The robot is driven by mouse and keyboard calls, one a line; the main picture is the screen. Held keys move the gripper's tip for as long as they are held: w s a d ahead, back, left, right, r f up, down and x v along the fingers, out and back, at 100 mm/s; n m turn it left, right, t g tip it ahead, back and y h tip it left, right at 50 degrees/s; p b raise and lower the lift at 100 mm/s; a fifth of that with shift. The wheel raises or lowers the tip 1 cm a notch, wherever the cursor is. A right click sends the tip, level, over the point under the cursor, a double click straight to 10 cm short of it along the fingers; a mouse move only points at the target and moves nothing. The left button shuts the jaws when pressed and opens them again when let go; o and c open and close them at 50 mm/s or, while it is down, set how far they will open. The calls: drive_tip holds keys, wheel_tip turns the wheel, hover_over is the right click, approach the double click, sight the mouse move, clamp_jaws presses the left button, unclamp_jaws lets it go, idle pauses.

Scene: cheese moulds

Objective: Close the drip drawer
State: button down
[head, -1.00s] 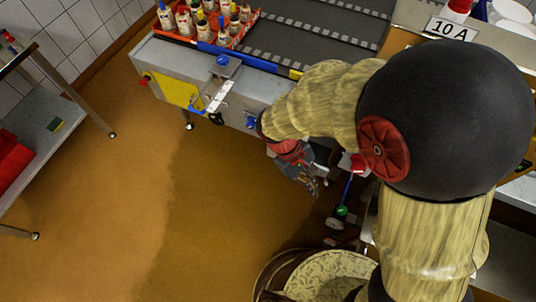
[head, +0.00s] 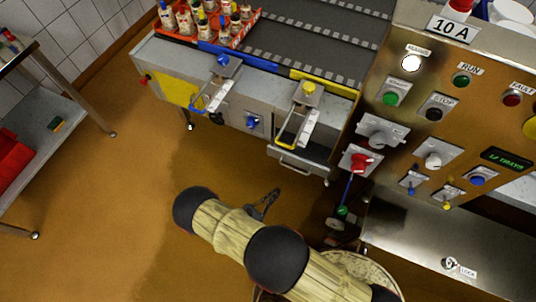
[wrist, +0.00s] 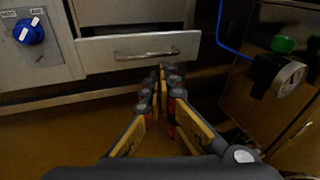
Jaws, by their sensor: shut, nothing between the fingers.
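The drip drawer (head: 298,165) is a grey metal drawer low under the right part of the conveyor's side. In the head view its front stands out from the cabinet and a dark opening shows behind it, so it is partly open. In the wrist view the drawer front (wrist: 95,52) and its bar handle (wrist: 147,55) face me. My gripper (head: 272,194) is shut and empty, out over the floor in front of the drawer. In the wrist view my gripper's fingertips (wrist: 166,70) appear just below the handle, apart from the drawer front.
A blue knob (wrist: 29,32) is on the panel left of the drawer. A control panel (head: 425,110) with a red knob (head: 361,161) stands to the right. A round bin (head: 365,265) stands at lower right.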

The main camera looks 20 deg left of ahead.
drive_tip(key=w+a+n+t+y, duration=0.25)
drive_tip(key=a+y, duration=0.25)
drive_tip(key=a, duration=0.5)
drive_tip(key=b, duration=0.4)
approach(271, 149)
drive_tip(key=shift+n+t, duration=0.25)
drive_tip(key=shift+n, duration=0.1)
drive_tip(key=w, duration=0.6)
drive_tip(key=shift+w+d, duration=0.3)
drive_tip(key=shift+w, duration=0.1)
